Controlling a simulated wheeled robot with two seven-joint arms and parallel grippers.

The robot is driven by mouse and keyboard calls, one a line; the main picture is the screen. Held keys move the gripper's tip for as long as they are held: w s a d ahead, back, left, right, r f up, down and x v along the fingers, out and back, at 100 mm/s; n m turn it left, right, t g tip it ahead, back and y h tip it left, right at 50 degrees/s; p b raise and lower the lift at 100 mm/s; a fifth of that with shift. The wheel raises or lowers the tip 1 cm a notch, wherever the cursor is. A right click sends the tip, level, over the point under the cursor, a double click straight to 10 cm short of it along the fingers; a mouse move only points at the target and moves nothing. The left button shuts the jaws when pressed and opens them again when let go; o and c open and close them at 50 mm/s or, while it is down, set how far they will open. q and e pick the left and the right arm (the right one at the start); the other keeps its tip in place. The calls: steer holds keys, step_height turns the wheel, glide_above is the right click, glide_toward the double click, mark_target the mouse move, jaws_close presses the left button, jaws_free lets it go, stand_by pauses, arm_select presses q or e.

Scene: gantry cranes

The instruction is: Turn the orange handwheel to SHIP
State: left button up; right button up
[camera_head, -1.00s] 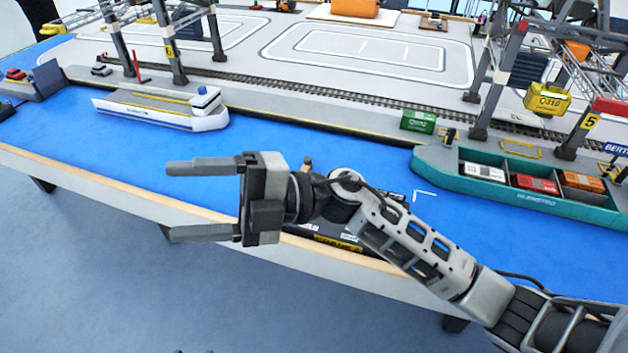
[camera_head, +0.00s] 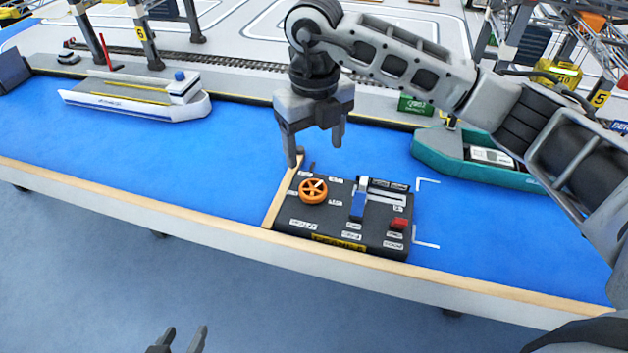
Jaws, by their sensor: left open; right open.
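The orange handwheel (camera_head: 313,191) lies on the left part of a black control panel (camera_head: 335,220) at the table's front edge. A small pale mark shows on the wheel, but its labels are too small to read, so I cannot tell which one says SHIP. My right gripper (camera_head: 315,153) points down, open and empty, above and just behind the handwheel, apart from it. My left gripper (camera_head: 185,334) is open and empty at the bottom edge, in front of the table; only its fingers show.
The panel also carries a blue slider lever (camera_head: 358,205) and a red button (camera_head: 399,223). A white ship (camera_head: 135,97) floats at the left and a teal barge (camera_head: 450,158) at the right, partly behind my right arm. The blue water surface left of the panel is clear.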

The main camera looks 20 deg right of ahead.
mark_target(314, 189)
step_height(314, 189, down, 10)
steer(key=shift+f, duration=0.15)
stand_by(0.3)
steer(key=c, duration=1)
